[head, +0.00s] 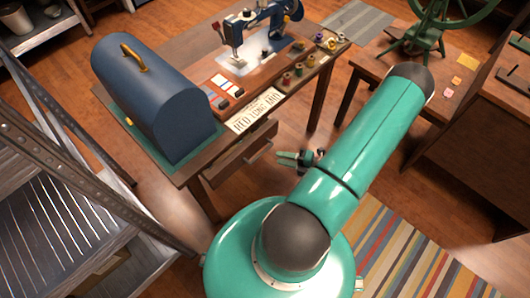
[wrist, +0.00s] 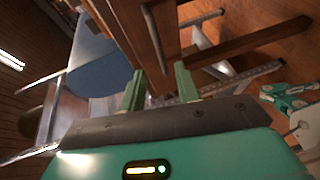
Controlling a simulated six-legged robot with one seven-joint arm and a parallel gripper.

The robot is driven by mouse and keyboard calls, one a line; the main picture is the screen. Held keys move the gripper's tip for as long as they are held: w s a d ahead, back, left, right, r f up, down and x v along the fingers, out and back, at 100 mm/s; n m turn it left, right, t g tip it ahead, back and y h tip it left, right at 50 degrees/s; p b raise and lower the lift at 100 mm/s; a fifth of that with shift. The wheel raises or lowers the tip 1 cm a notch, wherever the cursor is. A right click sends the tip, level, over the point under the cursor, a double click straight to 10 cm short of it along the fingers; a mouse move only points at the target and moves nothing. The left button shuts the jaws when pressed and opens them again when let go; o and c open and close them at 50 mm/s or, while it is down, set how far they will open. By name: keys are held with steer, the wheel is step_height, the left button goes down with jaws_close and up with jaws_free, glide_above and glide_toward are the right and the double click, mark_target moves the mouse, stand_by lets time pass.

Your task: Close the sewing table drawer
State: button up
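The sewing table (head: 200,72) is wooden and stands at the upper middle of the head view. Its brown drawer (head: 232,160) is under the near edge, with a small handle on its front. The drawer seems to stick out a little, but how far is hard to tell. My gripper (head: 297,158) is just right of the drawer front in the head view, apparently apart from it. In the wrist view my gripper's two green fingers (wrist: 158,88) are spread with nothing between them. A brown wooden panel with a metal handle, likely the drawer front (wrist: 150,30), lies just beyond them.
A blue domed case (head: 150,95), a sewing machine (head: 255,30) and thread spools (head: 298,70) stand on the table. A metal shelf (head: 70,215) is at left. A striped rug (head: 425,255) and wooden desks (head: 475,150) are at right. Floor between is open.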

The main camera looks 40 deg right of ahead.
steer(key=x, duration=0.7)
steer(key=shift+w, duration=0.25)
jaws_close()
